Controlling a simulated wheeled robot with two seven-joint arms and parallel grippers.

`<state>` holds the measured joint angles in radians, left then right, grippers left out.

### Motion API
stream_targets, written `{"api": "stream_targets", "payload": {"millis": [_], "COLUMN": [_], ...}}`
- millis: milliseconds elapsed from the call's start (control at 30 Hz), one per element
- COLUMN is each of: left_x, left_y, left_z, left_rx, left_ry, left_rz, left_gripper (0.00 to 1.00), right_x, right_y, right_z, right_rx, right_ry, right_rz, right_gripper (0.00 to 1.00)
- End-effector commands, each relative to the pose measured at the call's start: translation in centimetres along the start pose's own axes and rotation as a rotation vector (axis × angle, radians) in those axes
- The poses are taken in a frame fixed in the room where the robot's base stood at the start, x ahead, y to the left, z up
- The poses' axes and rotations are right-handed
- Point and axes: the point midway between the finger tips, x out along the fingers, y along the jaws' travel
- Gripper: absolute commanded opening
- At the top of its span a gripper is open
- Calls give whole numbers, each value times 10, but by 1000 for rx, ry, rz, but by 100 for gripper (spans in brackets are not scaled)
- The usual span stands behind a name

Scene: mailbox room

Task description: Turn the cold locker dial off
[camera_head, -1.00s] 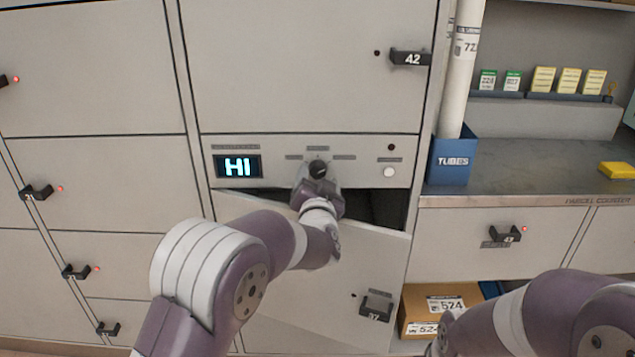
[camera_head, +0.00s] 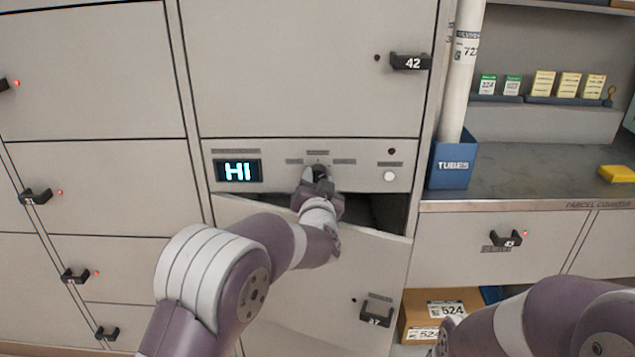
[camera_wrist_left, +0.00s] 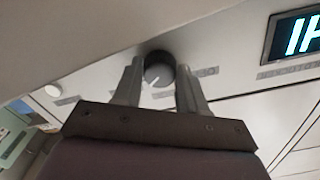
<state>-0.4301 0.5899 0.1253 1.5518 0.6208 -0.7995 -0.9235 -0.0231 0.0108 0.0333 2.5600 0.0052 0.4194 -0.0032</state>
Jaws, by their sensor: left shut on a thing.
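The cold locker dial (camera_head: 319,172) is a dark round knob on the grey control panel (camera_head: 280,154). A display (camera_head: 238,171) at the panel's left reads "HI". My left gripper (camera_head: 317,182) reaches up to the dial and mostly covers it in the head view.
The door of locker 37 (camera_head: 290,290) hangs ajar below the panel, under my left arm. A white button (camera_head: 389,176) is at the panel's right. A blue TUBES box (camera_head: 452,163) and the parcel counter (camera_head: 530,180) are to the right. A cardboard box (camera_head: 415,312) lies below.

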Motion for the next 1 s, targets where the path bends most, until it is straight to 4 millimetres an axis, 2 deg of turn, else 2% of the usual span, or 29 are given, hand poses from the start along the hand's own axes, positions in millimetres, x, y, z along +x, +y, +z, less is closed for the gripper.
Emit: {"api": "stream_targets", "payload": {"millis": [467, 1000], "left_x": [0, 0], "left_y": [2, 3], "left_z": [2, 2], "left_rx": [-389, -903], "left_ry": [0, 1], "left_rz": [1, 1], "left_gripper": [11, 11], "right_x": [10, 33], "right_y": [0, 0], "right_z": [1, 4], "right_rx": [0, 0], "right_ry": [0, 0], "right_rz": [0, 0], "right_gripper": [43, 43]}}
